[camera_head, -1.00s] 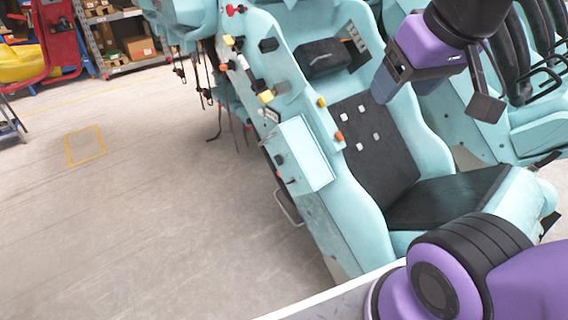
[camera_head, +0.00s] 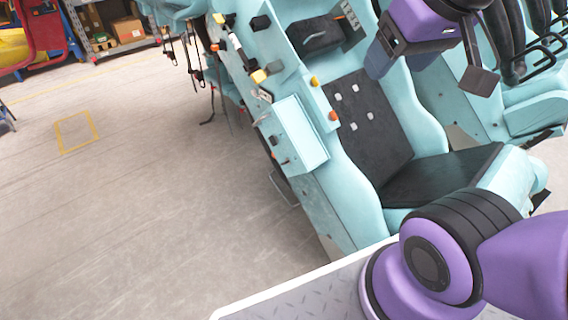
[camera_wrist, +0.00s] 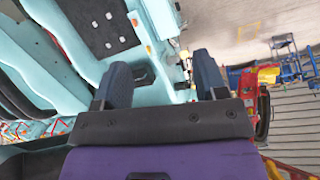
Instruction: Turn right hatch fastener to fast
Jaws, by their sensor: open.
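A turquoise box (camera_head: 300,128) sticks out from the side of the turquoise train seat. Small dark knobs (camera_head: 273,140) sit on its left face; I cannot tell which one is the right hatch fastener, or its setting. My gripper (camera_head: 398,66) is at the upper right, in front of the seat's backrest, apart from the box and up to its right. In the wrist view my gripper (camera_wrist: 162,78) has its two dark blue fingers spread with nothing between them. The seat side with small fittings shows beyond them.
The black seat (camera_head: 365,125) carries several white squares, with yellow and orange buttons (camera_head: 333,116) along its edge. Dark hooked cords (camera_head: 197,70) hang at the train's end. Open floor (camera_head: 150,200) lies to the left, with shelves of boxes (camera_head: 110,25) behind.

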